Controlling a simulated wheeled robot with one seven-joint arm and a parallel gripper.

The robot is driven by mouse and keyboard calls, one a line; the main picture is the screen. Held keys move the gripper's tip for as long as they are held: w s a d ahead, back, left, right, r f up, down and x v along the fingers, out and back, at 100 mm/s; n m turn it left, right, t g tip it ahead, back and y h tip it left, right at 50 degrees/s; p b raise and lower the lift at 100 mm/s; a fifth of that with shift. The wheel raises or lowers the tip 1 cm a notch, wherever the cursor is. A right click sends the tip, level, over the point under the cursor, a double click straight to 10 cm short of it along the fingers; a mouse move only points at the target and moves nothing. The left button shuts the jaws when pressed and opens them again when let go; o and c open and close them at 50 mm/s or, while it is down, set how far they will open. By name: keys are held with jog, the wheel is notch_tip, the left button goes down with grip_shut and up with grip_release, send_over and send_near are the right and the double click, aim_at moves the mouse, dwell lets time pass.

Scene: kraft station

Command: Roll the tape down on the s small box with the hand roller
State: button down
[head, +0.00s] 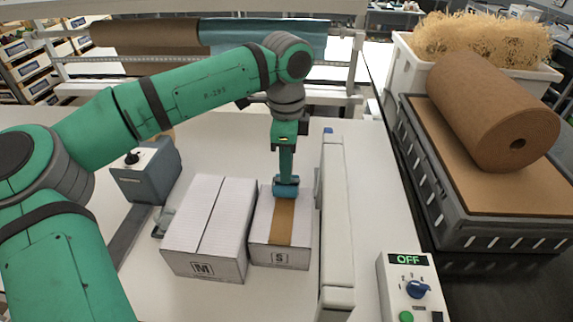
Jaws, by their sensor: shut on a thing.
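The S small box (298,223) is a white carton marked "S" on its front face. It stands on the white table just right of the M box. A brown tape strip (282,226) runs along the middle of its top. My gripper (285,150) is above the far part of this box, shut on the hand roller (286,187). The roller has a green handle and a blue roll. The roll is at the far end of the visible tape and appears to touch the box top. The tape behind the roller is hidden.
The larger M box (207,230) stands close on the left. A long white rail (336,220) stands close on the right. A grey dispenser (146,172) is at the left. A control panel (408,290) reads OFF. A brown roll (490,110) lies on a grey crate at the right.

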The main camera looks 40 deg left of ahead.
jog(key=shift+f, duration=0.6)
dwell(1.1)
jog(key=shift+s+d, duration=0.3)
jog(key=shift+s, duration=0.2)
jog(key=shift+s+d, duration=0.25)
jog(key=shift+s, duration=0.2)
jog(key=shift+s+d, duration=0.1)
jog(key=shift+s+d+r, duration=0.1)
jog(key=shift+s+d, duration=0.35)
jog(key=shift+s, duration=0.3)
jog(key=shift+s, duration=0.1)
jog(key=shift+s+d+f, duration=0.2)
jog(key=shift+s+d, duration=0.5)
jog(key=shift+s, duration=0.35)
jog(key=shift+s+d+r, duration=0.1)
jog(key=shift+s+d, duration=0.35)
jog(key=shift+s, duration=0.3)
jog(key=shift+s, duration=0.1)
